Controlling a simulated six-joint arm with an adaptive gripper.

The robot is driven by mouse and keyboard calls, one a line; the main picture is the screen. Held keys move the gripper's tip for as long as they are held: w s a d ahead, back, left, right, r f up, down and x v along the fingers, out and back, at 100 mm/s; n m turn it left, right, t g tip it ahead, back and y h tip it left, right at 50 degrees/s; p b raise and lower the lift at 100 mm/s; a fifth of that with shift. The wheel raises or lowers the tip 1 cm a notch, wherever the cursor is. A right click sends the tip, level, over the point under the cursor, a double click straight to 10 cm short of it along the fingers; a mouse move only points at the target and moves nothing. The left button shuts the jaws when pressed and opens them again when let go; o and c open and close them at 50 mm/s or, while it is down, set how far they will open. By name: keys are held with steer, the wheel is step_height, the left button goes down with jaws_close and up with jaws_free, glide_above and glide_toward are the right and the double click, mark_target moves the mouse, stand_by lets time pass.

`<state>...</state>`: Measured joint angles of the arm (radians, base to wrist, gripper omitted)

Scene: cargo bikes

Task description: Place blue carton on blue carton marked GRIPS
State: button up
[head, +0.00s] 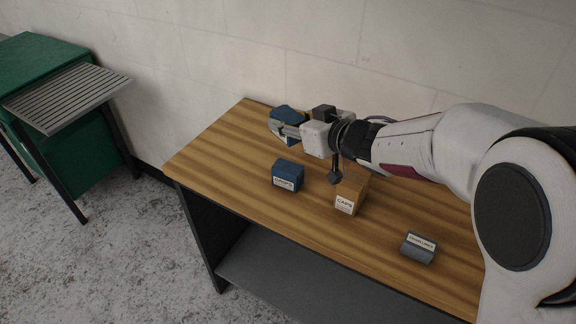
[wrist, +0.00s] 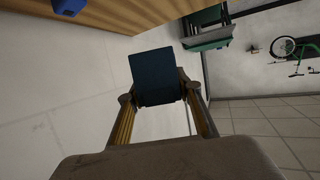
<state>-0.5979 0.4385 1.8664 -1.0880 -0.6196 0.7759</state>
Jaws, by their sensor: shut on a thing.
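My gripper (head: 279,130) is shut on a blue carton (head: 287,114) and holds it above the far left part of the table. In the wrist view the held blue carton (wrist: 156,76) sits between the two fingers of my gripper (wrist: 158,100). A second blue carton with a white label, the one marked GRIPS (head: 288,175), stands on the table below and apart from the held carton. The lettering is small in the head view. A blue thing, perhaps this carton, shows at the top left edge of the wrist view (wrist: 68,6).
A tan carton marked CAPS (head: 350,196) stands right of the GRIPS carton. A dark grey labelled carton (head: 418,248) lies near the front right of the wooden table (head: 225,160). A pale wall is close behind. A green cabinet with a slatted shelf (head: 70,98) stands apart at left.

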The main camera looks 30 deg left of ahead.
steer(key=shift+f, duration=3.1)
steer(key=shift+f, duration=1.85)
steer(key=shift+f, duration=0.1)
steer(key=o, duration=1.3)
steer(key=shift+c, duration=0.2)
steer(key=v, duration=1.2)
